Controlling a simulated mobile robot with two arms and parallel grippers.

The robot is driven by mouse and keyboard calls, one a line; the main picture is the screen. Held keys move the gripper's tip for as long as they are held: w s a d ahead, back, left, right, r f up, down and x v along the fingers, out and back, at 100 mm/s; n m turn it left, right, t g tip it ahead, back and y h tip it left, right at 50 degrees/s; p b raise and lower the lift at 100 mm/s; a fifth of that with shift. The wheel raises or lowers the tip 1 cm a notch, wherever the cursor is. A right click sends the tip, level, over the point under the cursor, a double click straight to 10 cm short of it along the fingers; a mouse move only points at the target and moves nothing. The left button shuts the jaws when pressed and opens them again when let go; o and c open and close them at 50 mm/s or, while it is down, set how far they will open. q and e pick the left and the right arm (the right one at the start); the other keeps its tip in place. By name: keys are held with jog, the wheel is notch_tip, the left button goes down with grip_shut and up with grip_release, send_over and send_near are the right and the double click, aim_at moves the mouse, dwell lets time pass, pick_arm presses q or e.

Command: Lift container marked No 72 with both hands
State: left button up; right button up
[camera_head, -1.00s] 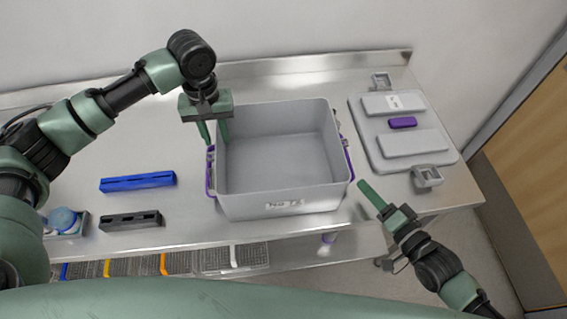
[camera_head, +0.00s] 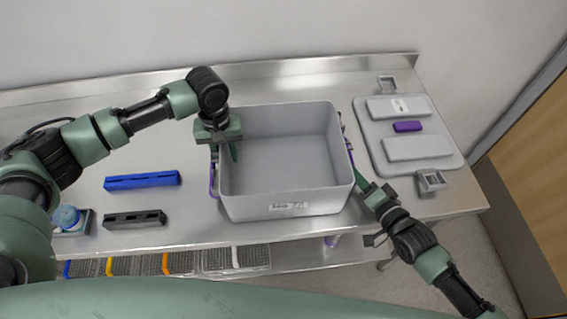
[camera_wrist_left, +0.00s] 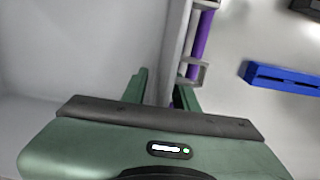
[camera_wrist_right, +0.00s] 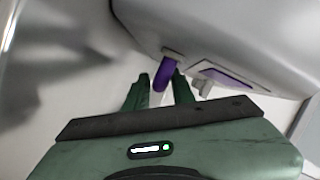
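The grey open container (camera_head: 330,205) stands on the steel table, empty inside. A white label (camera_head: 288,206) is on its front wall, too blurred to read fully now. My left gripper (camera_head: 225,153) points down at the left wall. Its open fingers (camera_wrist_left: 162,92) straddle the wall, one inside, with the purple handle (camera_wrist_left: 203,35) on the outer side. My right gripper (camera_head: 366,183) is at the front right corner beside the right purple handle (camera_head: 349,147). In the right wrist view its fingers (camera_wrist_right: 160,90) are apart, with the purple handle (camera_wrist_right: 162,77) between or just beyond their tips.
A grey lid (camera_head: 448,160) with a purple piece lies right of the container. A blue block (camera_head: 142,181) and a dark block (camera_head: 135,219) lie to the left. Several wire trays (camera_head: 215,259) sit on the lower shelf. A wall stands behind the table.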

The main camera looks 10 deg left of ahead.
pick_arm(q)
grip_shut()
pick_arm(e)
grip_shut()
dwell(1.1)
pick_arm(q)
jog(key=shift+w+r, duration=0.15)
jog(key=shift+r, duration=0.15)
pick_arm(e)
jog(key=shift+w+r, duration=0.15)
jog(key=shift+r, duration=0.15)
